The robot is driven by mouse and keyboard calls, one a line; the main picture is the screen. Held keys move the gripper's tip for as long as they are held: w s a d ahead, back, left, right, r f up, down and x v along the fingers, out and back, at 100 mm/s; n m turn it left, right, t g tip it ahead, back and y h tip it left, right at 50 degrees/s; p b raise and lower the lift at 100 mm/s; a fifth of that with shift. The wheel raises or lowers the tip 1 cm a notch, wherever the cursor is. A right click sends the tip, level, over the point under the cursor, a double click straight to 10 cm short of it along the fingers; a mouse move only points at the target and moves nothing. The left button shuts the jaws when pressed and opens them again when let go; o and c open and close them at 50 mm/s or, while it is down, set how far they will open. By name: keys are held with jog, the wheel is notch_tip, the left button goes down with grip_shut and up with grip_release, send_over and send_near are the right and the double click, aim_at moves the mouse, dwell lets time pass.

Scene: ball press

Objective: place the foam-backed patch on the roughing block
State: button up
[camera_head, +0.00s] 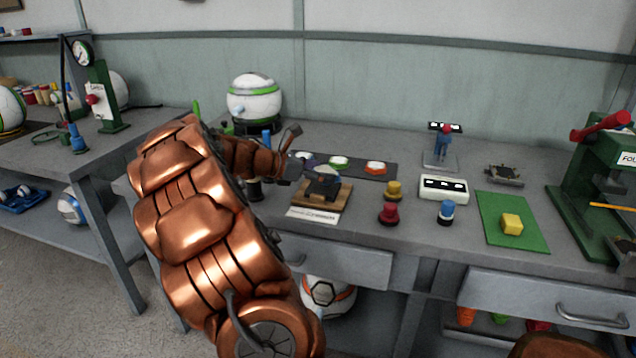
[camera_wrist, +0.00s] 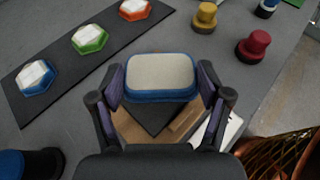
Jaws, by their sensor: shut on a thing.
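My gripper (camera_wrist: 161,88) is shut on the foam-backed patch (camera_wrist: 160,73), a rounded rectangle with a cream top and a blue edge, one finger at each short side. In the wrist view the patch is above the roughing block, a dark block (camera_wrist: 163,115) on a wooden board (camera_wrist: 186,124). The patch hides much of the block, and I cannot tell whether they touch. In the head view my gripper (camera_head: 312,172) is over the dark block (camera_head: 322,187) and its wooden board (camera_head: 338,200); the patch is hard to make out there.
A dark strip (camera_wrist: 65,68) beside the board carries blue, green and orange hexagonal pieces. Yellow (camera_head: 393,191) and red (camera_head: 388,214) knobbed pieces stand right of the board. A white card (camera_head: 313,215) lies in front. A green press (camera_head: 600,190) stands at the far right.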

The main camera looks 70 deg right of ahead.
aim_at(317, 189)
jog(key=shift+w+d+f, duration=0.1)
jog(key=shift+w+d, duration=0.15)
jog(key=shift+w, duration=0.2)
jog(key=shift+f+b, duration=0.4)
jog(key=shift+f, duration=1.3)
jog(key=shift+f, duration=0.15)
jog(key=o, duration=0.9)
jog(key=shift+a+r, duration=0.1)
jog(key=shift+r, duration=0.15)
jog(key=p+v, duration=0.1)
jog(key=v, duration=1)
jog(key=shift+w+a, duration=0.1)
jog(key=shift+a, duration=0.05)
jog(key=shift+w+a+r, duration=0.15)
